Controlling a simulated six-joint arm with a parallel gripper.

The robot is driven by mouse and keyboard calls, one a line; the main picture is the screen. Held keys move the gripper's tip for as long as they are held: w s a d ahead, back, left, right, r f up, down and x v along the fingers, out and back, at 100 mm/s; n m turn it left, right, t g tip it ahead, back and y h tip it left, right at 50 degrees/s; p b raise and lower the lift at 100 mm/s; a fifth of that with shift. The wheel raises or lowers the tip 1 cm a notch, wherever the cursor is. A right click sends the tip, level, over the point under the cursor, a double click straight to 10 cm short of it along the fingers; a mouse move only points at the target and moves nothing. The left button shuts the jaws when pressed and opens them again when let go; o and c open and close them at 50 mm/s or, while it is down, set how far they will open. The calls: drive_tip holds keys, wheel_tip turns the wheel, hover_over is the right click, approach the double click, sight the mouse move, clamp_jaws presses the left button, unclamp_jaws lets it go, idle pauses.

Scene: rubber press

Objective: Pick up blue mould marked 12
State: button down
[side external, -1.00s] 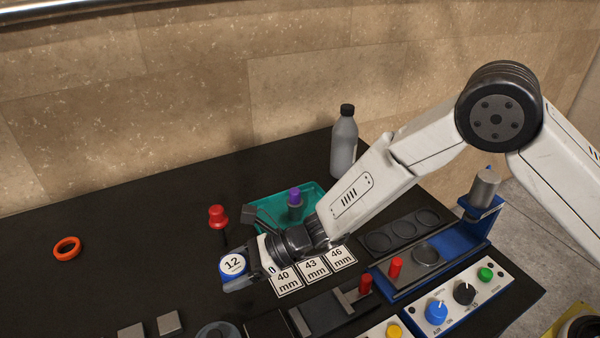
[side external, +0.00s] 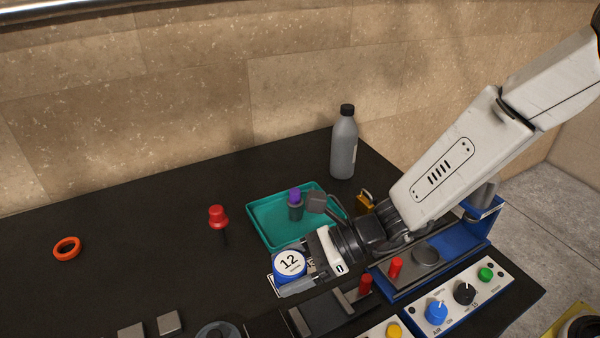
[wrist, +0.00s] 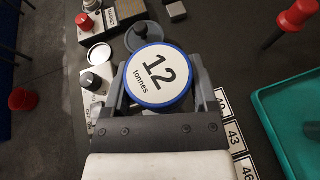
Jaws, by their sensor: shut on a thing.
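The blue mould marked 12 (side external: 289,264) is a short round piece with a white top and a blue rim. My gripper (side external: 298,281) is shut on it, with a finger on each side. In the side view it is over the row of white size labels and mostly covers them. In the wrist view the mould (wrist: 157,75) sits between the two fingers, and its top reads "12 tonnes". Its underside is hidden.
A teal tray (side external: 265,233) holding a purple-topped piece (side external: 295,203) lies behind my gripper. A grey bottle (side external: 343,146) stands at the back. A control panel (side external: 462,300) is at front right.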

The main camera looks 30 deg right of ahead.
drive_tip(key=shift+s+d+r, duration=0.2)
drive_tip(key=shift+s+d, duration=0.05)
drive_tip(key=shift+s, duration=0.05)
idle(0.5)
